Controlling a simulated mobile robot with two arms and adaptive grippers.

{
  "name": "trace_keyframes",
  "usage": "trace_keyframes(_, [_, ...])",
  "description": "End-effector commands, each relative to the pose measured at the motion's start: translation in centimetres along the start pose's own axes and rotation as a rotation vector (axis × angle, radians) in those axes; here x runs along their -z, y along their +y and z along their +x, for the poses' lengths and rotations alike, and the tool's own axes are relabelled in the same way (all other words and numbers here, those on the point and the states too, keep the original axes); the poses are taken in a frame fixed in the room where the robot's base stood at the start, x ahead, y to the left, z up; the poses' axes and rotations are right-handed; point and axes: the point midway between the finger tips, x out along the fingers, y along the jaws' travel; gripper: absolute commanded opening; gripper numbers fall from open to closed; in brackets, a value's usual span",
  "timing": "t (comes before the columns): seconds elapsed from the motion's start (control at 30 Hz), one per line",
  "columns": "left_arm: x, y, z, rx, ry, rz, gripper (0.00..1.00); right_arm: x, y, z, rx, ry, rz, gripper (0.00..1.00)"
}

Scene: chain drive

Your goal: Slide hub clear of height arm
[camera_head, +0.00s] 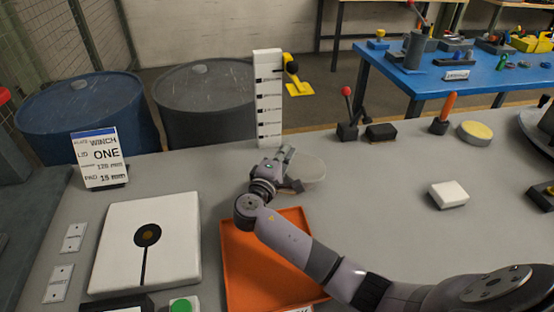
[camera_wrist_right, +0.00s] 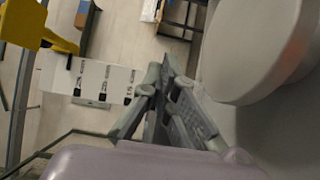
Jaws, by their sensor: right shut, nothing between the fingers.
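A pale round disc (camera_head: 308,168), which looks like the hub, lies on the grey table just right of my right gripper. In the wrist view the large pale round body (camera_wrist_right: 262,48) fills the upper right, beside the fingers. My right gripper (camera_head: 286,153) is shut and empty; its fingers (camera_wrist_right: 168,85) also show in the wrist view. A white height scale (camera_head: 268,100) with black marks stands upright behind the gripper, and it also shows in the wrist view (camera_wrist_right: 95,80). A yellow part with a black knob (camera_head: 292,68) is at the scale's right. My left gripper is out of view.
An orange tray (camera_head: 240,270) lies below my right forearm. A white plate (camera_head: 175,225) with a dark round centre is at left, near a WINCH sign (camera_head: 99,158). A white block (camera_head: 448,195) sits at right. Table between disc and block is clear.

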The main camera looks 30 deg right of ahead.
Motion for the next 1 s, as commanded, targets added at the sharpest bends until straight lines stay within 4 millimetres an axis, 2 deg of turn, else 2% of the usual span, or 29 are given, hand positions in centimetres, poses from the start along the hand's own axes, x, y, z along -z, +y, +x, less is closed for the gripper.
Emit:
trace_keyframes(0.2, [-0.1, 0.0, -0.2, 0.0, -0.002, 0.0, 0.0, 4.2, 0.2, 1.4, -0.001, 0.0, 0.0, 0.0])
trace_keyframes(0.3, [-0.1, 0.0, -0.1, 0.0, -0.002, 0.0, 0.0, 3.8, -2.5, 1.4, 0.002, 0.0, -0.008, 0.0])
trace_keyframes(0.5, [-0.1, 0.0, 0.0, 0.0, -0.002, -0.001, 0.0, 3.8, -5.2, 1.4, 0.0, 0.0, -0.003, 0.0])
trace_keyframes(0.6, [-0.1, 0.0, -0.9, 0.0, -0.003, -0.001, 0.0, 3.2, -4.9, 1.1, 0.001, 0.001, -0.003, 0.0])
trace_keyframes(1.0, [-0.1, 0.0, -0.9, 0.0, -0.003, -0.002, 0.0, 2.8, -5.1, 1.0, 0.001, 0.001, -0.001, 0.0])
